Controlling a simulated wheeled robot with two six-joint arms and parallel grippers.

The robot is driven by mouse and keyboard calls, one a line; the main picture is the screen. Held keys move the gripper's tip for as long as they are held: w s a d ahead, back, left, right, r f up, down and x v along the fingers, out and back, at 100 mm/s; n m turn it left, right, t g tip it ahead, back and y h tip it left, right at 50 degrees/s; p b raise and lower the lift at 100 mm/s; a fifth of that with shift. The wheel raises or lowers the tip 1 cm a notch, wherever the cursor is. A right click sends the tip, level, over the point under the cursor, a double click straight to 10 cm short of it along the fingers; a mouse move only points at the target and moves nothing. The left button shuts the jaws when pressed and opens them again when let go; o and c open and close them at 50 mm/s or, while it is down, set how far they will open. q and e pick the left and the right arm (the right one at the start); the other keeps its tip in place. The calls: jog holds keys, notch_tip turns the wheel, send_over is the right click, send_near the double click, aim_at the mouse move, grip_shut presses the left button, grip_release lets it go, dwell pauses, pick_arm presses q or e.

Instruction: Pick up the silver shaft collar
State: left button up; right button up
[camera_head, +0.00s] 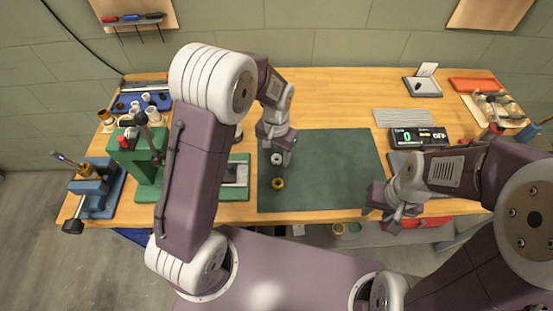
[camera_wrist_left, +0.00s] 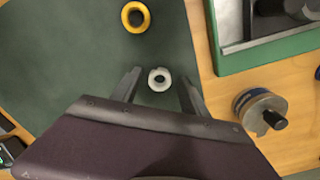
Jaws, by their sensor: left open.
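The silver shaft collar (camera_head: 276,158) is a small pale ring lying flat near the left edge of the dark green mat (camera_head: 330,170). In the left wrist view the collar (camera_wrist_left: 153,74) shows between the fingertips of my left gripper (camera_wrist_left: 159,80), with a gap on each side. My left gripper (camera_head: 283,158) is open and empty, pointing down over the collar. How high its tips are above the mat is hard to tell. My right gripper (camera_head: 383,210) is near the mat's front right corner, with no held thing visible; its finger gap is unclear.
A yellow ring (camera_head: 278,183) lies on the mat in front of the collar. Left of the mat stand a green press (camera_head: 143,160) and a green-based fixture (camera_head: 236,190). A metal cylinder (camera_wrist_left: 260,110) is nearby. A scale (camera_head: 419,138) is at right. The mat's middle is clear.

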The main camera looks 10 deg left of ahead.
pick_arm(q)
jog(key=shift+w+f, duration=0.1)
grip_shut()
jog(key=shift+r, duration=0.65)
notch_tip(320, 180, up, 3)
jog(key=s+a+r, duration=0.4)
jog(key=s+r, duration=0.2)
jog(key=s, duration=0.5)
jog(key=shift+a+r, duration=0.2)
jog(key=shift+r, duration=0.15)
